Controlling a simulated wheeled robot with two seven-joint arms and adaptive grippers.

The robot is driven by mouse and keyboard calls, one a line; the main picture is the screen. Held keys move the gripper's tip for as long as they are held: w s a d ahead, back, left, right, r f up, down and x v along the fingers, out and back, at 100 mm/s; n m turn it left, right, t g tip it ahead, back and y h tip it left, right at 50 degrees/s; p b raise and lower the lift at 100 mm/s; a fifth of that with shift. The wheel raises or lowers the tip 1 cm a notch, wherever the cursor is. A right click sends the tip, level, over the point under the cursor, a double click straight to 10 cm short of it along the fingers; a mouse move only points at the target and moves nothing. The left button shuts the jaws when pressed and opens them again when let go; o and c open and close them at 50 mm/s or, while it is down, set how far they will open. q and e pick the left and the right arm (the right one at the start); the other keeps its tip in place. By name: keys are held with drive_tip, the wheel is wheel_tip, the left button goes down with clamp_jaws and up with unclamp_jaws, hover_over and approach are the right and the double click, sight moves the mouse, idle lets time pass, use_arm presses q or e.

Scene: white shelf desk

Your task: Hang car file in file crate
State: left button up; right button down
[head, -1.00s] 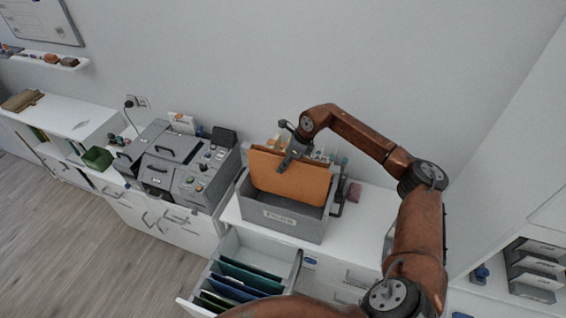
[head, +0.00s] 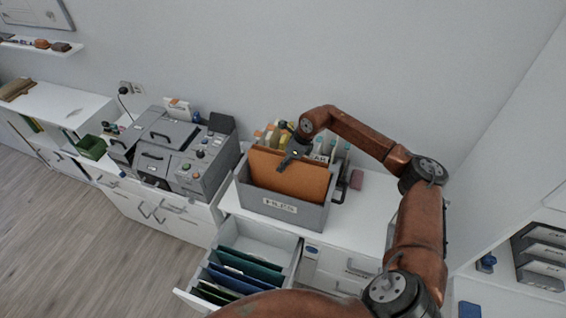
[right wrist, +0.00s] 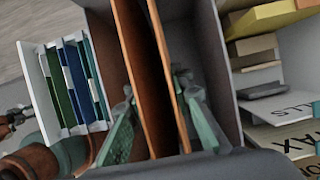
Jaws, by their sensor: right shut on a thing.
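The grey file crate (head: 282,208), with a label on its front, stands on the white desk top. An orange-brown file (head: 292,180) stands upright in it, its lower part hidden by the crate's front wall. My right gripper (head: 290,160) is shut on the file near its top edge. In the right wrist view the gripper fingers (right wrist: 160,125) lie on either side of brown file panels (right wrist: 134,70), inside the crate walls (right wrist: 212,60). I cannot tell whether the file's hooks rest on the rims.
An open drawer (head: 265,232) with green and blue files (head: 240,275) is below the crate. Bottles and boxes (head: 325,150) stand behind it, and a grey machine (head: 180,155) stands to its left. A reddish block (head: 356,179) lies to its right.

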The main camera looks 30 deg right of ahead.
drive_tip(key=shift+f, duration=0.35)
idle(0.3)
drive_tip(key=shift+f+b, duration=0.6)
drive_tip(key=shift+f, duration=0.3)
drive_tip(key=shift+f+b, duration=0.6)
drive_tip(key=shift+f, duration=0.55)
idle(0.6)
drive_tip(key=c, duration=1.6)
unclamp_jaws()
